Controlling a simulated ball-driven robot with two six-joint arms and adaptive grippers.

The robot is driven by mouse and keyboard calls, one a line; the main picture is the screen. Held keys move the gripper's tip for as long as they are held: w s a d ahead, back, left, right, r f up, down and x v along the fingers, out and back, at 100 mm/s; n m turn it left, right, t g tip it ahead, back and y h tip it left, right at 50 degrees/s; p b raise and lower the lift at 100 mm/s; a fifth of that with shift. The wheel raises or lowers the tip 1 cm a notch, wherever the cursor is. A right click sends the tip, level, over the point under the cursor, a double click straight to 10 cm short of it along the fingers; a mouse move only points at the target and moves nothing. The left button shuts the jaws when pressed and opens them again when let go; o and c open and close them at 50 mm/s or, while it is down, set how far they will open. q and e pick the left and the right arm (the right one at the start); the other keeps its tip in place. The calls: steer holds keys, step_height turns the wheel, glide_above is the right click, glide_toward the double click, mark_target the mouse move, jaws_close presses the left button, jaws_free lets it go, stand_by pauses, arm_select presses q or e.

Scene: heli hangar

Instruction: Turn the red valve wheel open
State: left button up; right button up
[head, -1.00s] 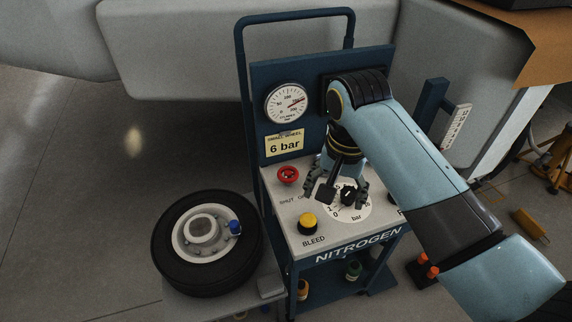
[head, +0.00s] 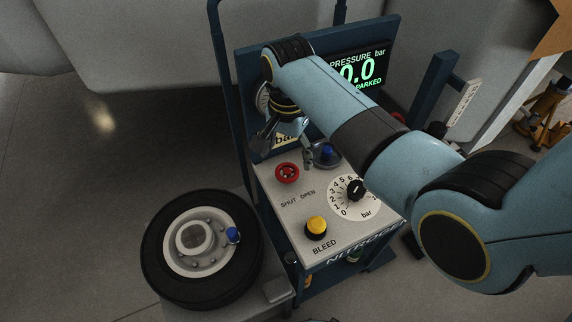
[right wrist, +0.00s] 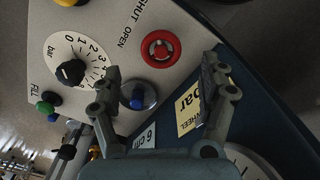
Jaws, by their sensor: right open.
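The red valve wheel (head: 287,173) sits on the light top panel (head: 276,204) of the nitrogen cart, near its back left corner, beside the words SHUT and OPEN. It also shows in the right wrist view (right wrist: 160,48). My right gripper (head: 288,152) is open and empty, above and just behind the wheel. In the right wrist view its fingers (right wrist: 162,68) are spread to either side of the wheel, apparently not touching it. My left gripper is not in view.
A black dial knob (head: 356,189), a yellow BLEED button (head: 316,227) and a blue knob (head: 327,155) share the panel. A screen (head: 362,70) reads 0.0 and PARKED. A tyre (head: 155,250) lies left of the cart. My right arm crosses above the panel's back right.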

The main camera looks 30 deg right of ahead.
mark_target(287, 170)
step_height(287, 170, down, 5)
steer(key=shift+w+r+b, duration=0.15)
steer(key=shift+b, duration=0.2)
steer(key=shift+f, duration=0.45)
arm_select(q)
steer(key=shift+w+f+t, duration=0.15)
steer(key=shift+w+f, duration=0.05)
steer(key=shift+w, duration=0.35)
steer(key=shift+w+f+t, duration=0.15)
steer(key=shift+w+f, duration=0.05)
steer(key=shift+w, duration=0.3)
arm_select(e)
steer(key=c, duration=1.2)
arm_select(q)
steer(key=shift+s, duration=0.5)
